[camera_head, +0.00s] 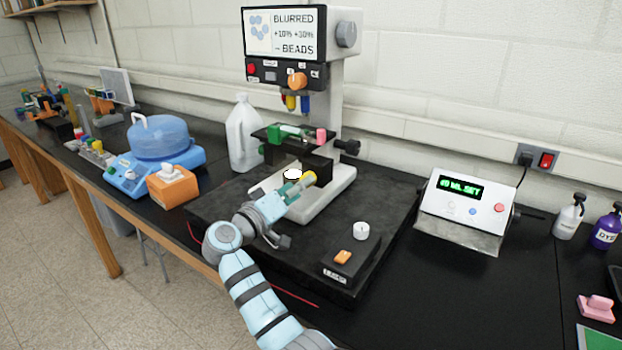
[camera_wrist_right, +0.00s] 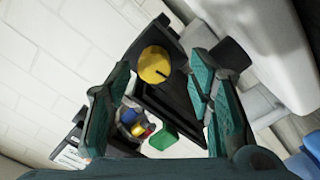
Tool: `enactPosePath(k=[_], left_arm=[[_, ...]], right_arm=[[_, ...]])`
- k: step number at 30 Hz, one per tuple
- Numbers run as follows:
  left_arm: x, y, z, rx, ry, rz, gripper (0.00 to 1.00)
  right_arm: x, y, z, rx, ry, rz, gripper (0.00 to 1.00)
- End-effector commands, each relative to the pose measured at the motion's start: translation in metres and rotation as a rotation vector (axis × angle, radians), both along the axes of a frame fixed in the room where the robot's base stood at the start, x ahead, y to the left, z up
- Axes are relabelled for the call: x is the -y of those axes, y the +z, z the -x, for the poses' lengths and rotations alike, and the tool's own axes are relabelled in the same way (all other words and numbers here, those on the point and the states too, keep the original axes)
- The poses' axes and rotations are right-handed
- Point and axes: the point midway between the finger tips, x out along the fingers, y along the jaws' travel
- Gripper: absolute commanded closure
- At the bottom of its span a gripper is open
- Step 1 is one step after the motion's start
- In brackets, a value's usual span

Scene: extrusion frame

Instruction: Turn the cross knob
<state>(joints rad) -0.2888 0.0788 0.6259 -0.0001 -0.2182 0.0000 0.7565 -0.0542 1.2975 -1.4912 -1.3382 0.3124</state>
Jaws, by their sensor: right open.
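A microscope-like machine stands on a black base plate. In the head view a yellow knob (camera_head: 309,178) is at its front, right by the tips of my right gripper (camera_head: 293,188). In the right wrist view the yellow round knob (camera_wrist_right: 154,65) with a dark line on its face lies beyond the open fingers of my right gripper (camera_wrist_right: 160,88), roughly between them. I see no grasp on it. Other knobs are an orange knob (camera_head: 297,80), a grey knob (camera_head: 346,34) and a black side knob (camera_head: 349,147). I cannot tell which is the cross knob. My left gripper is out of view.
A black box with an orange switch (camera_head: 343,257) and a white cylinder (camera_head: 361,231) are right of my arm. A control box (camera_head: 465,210) stands farther right. A white jug (camera_head: 244,132), tissue box (camera_head: 173,186) and blue device (camera_head: 160,140) are left.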

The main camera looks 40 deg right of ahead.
Motion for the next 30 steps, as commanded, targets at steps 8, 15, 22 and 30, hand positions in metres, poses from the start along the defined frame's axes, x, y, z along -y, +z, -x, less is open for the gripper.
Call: enactPosePath(k=[8,15,22,30], left_arm=[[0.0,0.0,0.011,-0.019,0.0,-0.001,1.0],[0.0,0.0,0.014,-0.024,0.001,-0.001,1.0],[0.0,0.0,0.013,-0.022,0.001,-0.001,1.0],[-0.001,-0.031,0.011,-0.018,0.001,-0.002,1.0]], right_arm=[[0.019,-0.001,-0.009,0.0,0.015,0.0,0.52],[0.02,-0.001,-0.009,0.0,0.013,0.0,0.63],[0.02,-0.001,-0.009,0.0,0.014,-0.001,1.0],[0.02,-0.008,-0.009,0.097,0.012,-0.028,1.0]])
